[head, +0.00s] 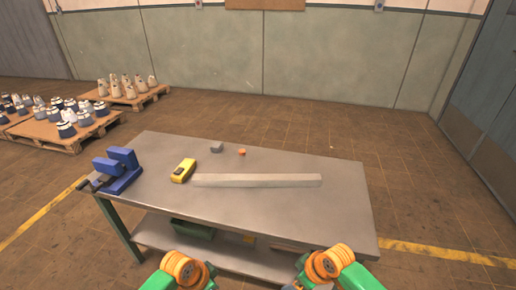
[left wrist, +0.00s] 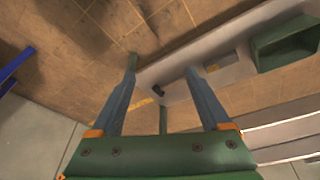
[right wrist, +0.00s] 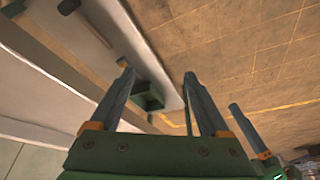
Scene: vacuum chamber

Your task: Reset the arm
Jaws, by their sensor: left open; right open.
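My left gripper (left wrist: 162,68) is open in the left wrist view, with nothing between its two fingers. My right gripper (right wrist: 158,75) is open and empty in the right wrist view. In the head view, only orange and green parts of my two arms show at the bottom edge, in front of the workbench (head: 345,205); the fingers cannot be made out there. Both wrist views show the bench's lower shelf and the floor beyond the fingers. Neither gripper is seen holding anything.
On the bench are a blue vise (head: 120,170), a yellow device (head: 183,171), a long grey bar (head: 257,181), a small grey block (head: 216,147) and a small orange item (head: 242,152). A green bin (left wrist: 285,42) sits on the lower shelf. Loaded pallets (head: 130,98) stand at back left.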

